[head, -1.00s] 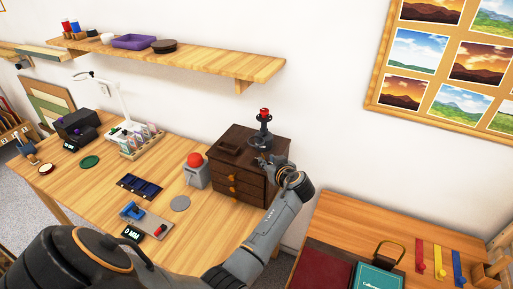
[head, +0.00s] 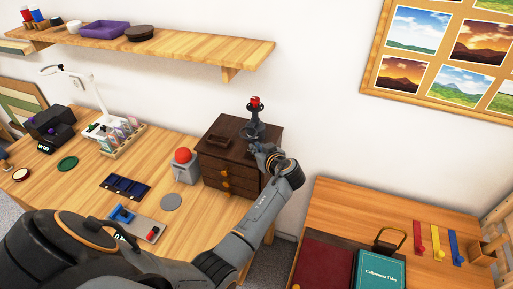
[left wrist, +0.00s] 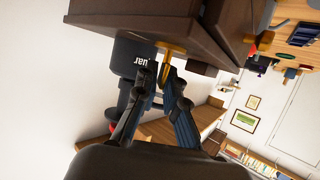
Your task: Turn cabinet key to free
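The dark brown cabinet (head: 225,160) stands at the right end of the wooden desk, with small orange knobs on its drawers. It fills the top of the left wrist view (left wrist: 150,18). A gold key-like piece (left wrist: 167,62) sticks out from the cabinet there. My left gripper (head: 264,153) is at the cabinet's right side. In the left wrist view its fingertips (left wrist: 160,74) are apart, with the gold piece's end between them. I cannot tell whether they touch it. The key is hidden in the head view. My right gripper is not in view.
A dark stand with a red top (head: 255,118) rises at the cabinet's back right. A grey box with a red dome (head: 184,165) stands left of the cabinet. A wall shelf (head: 180,51) is above. A lower table (head: 340,205) at the right holds books and coloured strips.

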